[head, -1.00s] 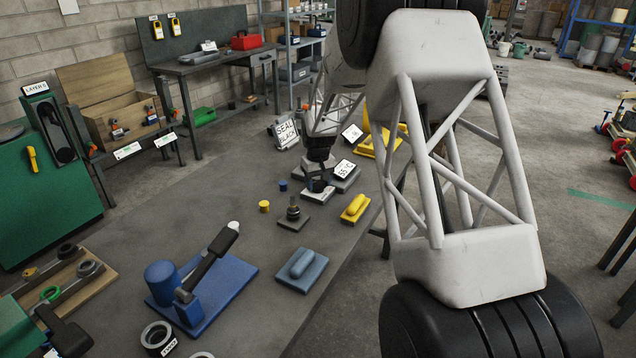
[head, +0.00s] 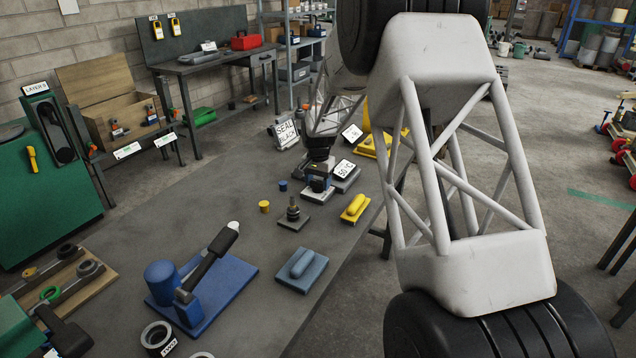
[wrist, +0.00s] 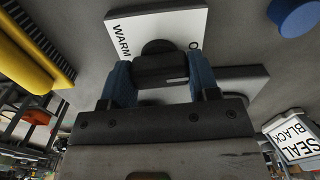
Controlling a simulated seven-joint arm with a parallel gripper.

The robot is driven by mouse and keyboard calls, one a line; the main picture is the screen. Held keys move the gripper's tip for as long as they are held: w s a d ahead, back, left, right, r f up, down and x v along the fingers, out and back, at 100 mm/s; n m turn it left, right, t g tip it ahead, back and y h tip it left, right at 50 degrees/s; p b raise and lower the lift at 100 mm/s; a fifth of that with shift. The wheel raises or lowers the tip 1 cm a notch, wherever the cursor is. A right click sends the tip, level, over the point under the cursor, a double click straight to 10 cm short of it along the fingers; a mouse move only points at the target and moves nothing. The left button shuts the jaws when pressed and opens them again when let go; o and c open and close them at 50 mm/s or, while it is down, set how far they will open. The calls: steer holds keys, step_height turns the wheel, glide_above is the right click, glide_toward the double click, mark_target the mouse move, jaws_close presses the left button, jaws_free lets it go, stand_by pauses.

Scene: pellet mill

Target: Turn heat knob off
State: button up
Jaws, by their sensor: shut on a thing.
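The heat knob (wrist: 160,68) is a dark knob with a light mark on its bar, seen in the wrist view on a white dial plate (wrist: 190,25) lettered "WARM"; the other lettering is mostly hidden. My gripper (wrist: 160,76) has its blue fingers on both sides of the knob and is shut on it. In the head view my gripper (head: 318,178) points down over the knob's grey base (head: 317,196), and the knob is mostly hidden. A tilted white readout (head: 344,169) beside it appears to show 50 °C.
A yellow handled block (head: 355,207), a blue handled block (head: 302,268) and a dark fitting (head: 293,213) stand nearer on the bench. A "SEAL BLACK" sign (head: 286,131) stands behind my gripper. A blue lever press (head: 205,285) is at front left.

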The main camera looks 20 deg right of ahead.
mark_target(318, 181)
steer(key=shift+m, duration=0.4)
steer(key=o, duration=0.9)
steer(key=shift+r, duration=0.1)
steer(key=shift+r, duration=3.85)
